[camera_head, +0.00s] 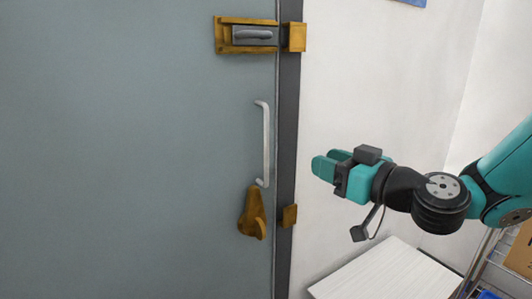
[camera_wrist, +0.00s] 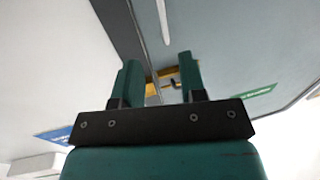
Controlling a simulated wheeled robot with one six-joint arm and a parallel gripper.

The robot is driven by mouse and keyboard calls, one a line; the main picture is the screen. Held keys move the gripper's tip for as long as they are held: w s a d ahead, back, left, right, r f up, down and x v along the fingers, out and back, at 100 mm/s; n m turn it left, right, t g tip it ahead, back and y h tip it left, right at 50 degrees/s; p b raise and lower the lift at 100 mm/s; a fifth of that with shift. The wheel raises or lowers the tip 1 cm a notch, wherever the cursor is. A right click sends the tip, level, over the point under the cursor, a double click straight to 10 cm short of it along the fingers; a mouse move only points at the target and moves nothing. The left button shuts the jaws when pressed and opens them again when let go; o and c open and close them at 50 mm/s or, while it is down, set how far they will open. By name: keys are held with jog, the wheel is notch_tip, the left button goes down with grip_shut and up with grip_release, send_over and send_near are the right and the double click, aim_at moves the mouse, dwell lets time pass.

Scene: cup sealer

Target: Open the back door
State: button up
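The grey-green back door (camera_head: 120,150) fills the left of the head view and looks closed against its dark frame (camera_head: 288,120). A vertical silver handle (camera_head: 266,145) is near its right edge. Above the handle is a gold latch (camera_head: 225,36) with a grey bolt, facing a gold keeper (camera_head: 295,37) on the frame. I cannot tell whether the bolt is in the keeper. My gripper (camera_head: 328,164) is right of the handle, apart from the door, pointing left. In the wrist view its teal fingers (camera_wrist: 159,66) are spread with nothing held; gold door hardware (camera_wrist: 165,72) shows beyond them.
A brass piece (camera_head: 250,213) is on the door below the handle, opposite a small brass block (camera_head: 289,216) on the frame. A white tabletop (camera_head: 385,275) is below my arm. A wire shelf with a cardboard box (camera_head: 520,250) is at the right edge.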

aim_at(268, 141)
jog(key=p+x, duration=0.9)
jog(key=x, duration=0.7)
jog(key=shift+s+a+r, duration=0.1)
jog(key=shift+r, duration=0.05)
jog(key=shift+w+a, duration=0.3)
jog(key=shift+c, duration=0.2)
grip_shut()
